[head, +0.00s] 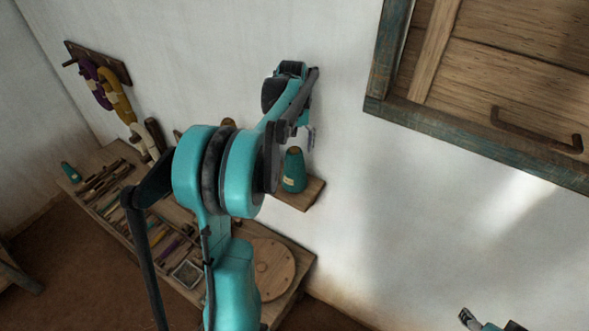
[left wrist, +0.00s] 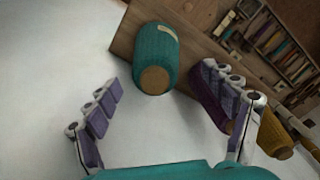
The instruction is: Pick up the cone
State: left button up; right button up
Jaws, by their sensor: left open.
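A teal cone (head: 293,170) with a pale label stands on a small wall shelf (head: 304,193). In the left wrist view the teal cone (left wrist: 155,62) lies between and beyond the fingers, with its narrow brown tip toward me. A purple cone (left wrist: 209,98) and a yellow cone (left wrist: 273,132) are to its right, partly behind my right-hand finger. My left gripper (left wrist: 160,80) is open and empty. In the head view my left gripper (head: 310,135) is just above the teal cone, mostly hidden by my arm. Part of my right gripper (head: 488,322) shows at the bottom edge.
A wooden cabinet (head: 480,75) with a metal handle hangs at the upper right. Below, a bench (head: 95,160) carries many small tools and a round wooden disc (head: 272,265). The wall right of the shelf is bare.

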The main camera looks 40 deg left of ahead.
aim_at(294, 162)
pick_arm(q)
jog(key=f, duration=0.1)
jog(key=f+p, duration=0.1)
jog(key=f, duration=0.2)
jog(key=shift+d+f, duration=0.25)
jog(key=shift+d, duration=0.1)
jog(key=shift+w+f, duration=0.1)
jog(key=shift+f, duration=0.45)
jog(key=shift+r, duration=0.1)
jog(key=c, duration=1.8)
